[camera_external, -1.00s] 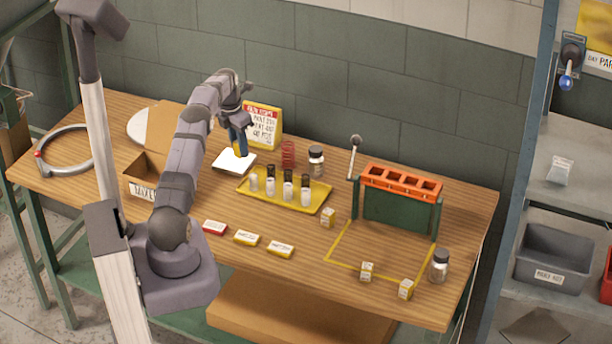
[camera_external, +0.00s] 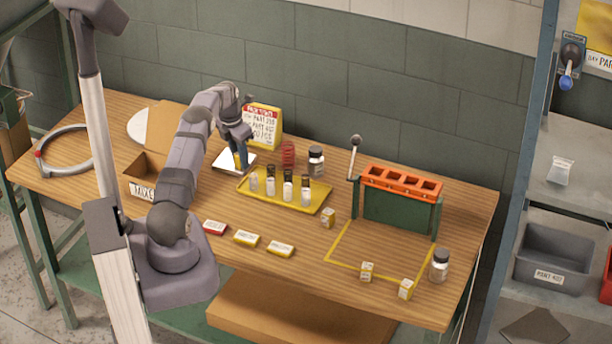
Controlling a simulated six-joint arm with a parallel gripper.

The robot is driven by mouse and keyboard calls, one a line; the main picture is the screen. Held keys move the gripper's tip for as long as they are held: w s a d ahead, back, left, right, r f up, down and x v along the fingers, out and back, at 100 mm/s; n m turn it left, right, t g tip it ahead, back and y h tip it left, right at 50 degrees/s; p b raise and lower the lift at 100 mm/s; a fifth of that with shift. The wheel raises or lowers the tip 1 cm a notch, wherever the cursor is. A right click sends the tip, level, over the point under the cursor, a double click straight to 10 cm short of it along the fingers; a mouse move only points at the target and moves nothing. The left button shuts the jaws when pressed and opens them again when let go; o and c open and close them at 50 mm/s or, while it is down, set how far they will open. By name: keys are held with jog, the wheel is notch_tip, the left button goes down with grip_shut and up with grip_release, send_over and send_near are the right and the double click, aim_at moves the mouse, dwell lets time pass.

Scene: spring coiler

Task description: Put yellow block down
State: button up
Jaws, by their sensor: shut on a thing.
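My gripper (camera_external: 239,161) points down at the back left of the bench, over the white square pad (camera_external: 222,166). Its blue fingers are shut on a small yellow block (camera_external: 237,160), which is mostly hidden by the fingers. The block is at or just above the pad's right part; I cannot tell whether it touches.
A yellow sign (camera_external: 263,125) stands close behind my gripper. A red coil spring (camera_external: 288,155), a dark-capped jar (camera_external: 316,160) and a yellow tray (camera_external: 262,201) with several vials are to the right. An open cardboard box (camera_external: 150,164) is at the left.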

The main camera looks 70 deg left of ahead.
jog(key=o, duration=1.1)
jog(key=shift+f, duration=0.1)
jog(key=shift+c, duration=0.2)
notch_tip(320, 180, up, 12)
jog(key=s+b, duration=0.1)
jog(key=b, duration=0.1)
jog(key=shift+s+d+b, duration=0.3)
jog(key=shift+s+b, duration=0.05)
jog(key=shift+b, duration=0.05)
jog(key=w+d+r+m, duration=0.1)
jog(key=w+d+m, duration=0.4)
jog(key=d+m, duration=0.65)
jog(key=w+d+m, duration=0.4)
jog(key=d+m, duration=0.3)
jog(key=d, duration=1)
jog(key=s+d+f+m, duration=0.2)
jog(key=s+d+m, duration=0.6)
jog(key=d+m, duration=0.3)
jog(key=s+d+f+m+g, duration=0.1)
jog(key=s+d+f+m, duration=0.2)
jog(key=s+d+m, duration=0.6)
jog(key=d+m, duration=0.2)
jog(key=d, duration=0.1)
jog(key=shift+f+g+h, duration=0.25)
jog(key=shift+g+h, duration=0.05)
jog(key=shift+h, duration=0.1)
